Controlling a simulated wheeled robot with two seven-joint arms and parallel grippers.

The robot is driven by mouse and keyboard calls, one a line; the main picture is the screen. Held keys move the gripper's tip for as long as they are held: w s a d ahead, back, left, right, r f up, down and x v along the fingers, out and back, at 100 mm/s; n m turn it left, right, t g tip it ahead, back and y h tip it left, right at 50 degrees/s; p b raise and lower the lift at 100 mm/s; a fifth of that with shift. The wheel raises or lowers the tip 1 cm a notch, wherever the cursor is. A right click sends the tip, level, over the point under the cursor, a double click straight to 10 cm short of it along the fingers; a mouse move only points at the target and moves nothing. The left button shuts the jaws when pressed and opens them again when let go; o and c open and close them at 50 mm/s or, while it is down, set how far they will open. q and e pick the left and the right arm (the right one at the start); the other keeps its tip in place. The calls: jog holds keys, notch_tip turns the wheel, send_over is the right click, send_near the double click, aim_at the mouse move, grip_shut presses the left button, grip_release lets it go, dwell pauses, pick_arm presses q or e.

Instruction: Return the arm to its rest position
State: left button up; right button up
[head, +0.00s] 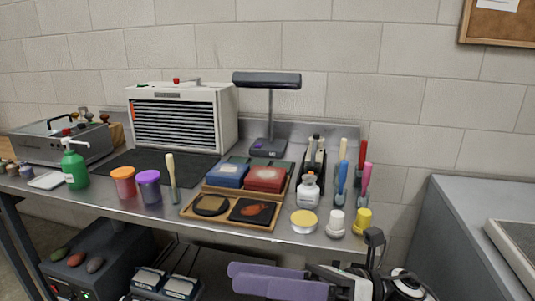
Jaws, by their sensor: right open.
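My right gripper (236,276) is at the bottom of the head view, low in front of the metal workbench (320,244). Its two long purple fingers point left. They are open, and I see nothing between them. Its white and black body (352,284) and part of my right arm show at the lower right. The gripper appears apart from everything on the bench. My left gripper and left arm are not in view.
Orange (123,187) and purple (149,191) jars, a wooden tray (232,222), a white bottle (308,190) and a yellow-lidded jar (304,221) stand near the bench's front. Boxes (166,285) sit below. A grey cabinet (450,235) stands at right.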

jog(key=w+d+f+m+t+h, duration=0.2)
jog(key=d+f+m+t+h, duration=0.3)
jog(key=m, duration=0.6)
jog(key=w+d+f+m+t+h, duration=0.1)
jog(key=w+f+m+t+h, duration=0.15)
jog(key=f+m+t, duration=0.7)
jog(key=w+d+f+m+t+h, duration=0.25)
jog(key=d+f+m+h, duration=0.2)
jog(key=m, duration=0.75)
jog(key=s+d+f+m+g+h, duration=0.3)
jog(key=s+f+m, duration=0.3)
jog(key=s+f, duration=0.3)
jog(key=s+d+f+m+g+h, duration=0.3)
jog(key=s+f+m, duration=0.3)
jog(key=s+f, duration=0.3)
notch_tip(320, 180, down, 4)
jog(key=shift+d+f+g, duration=0.1)
jog(key=shift+d+g, duration=0.2)
jog(key=shift+d, duration=0.35)
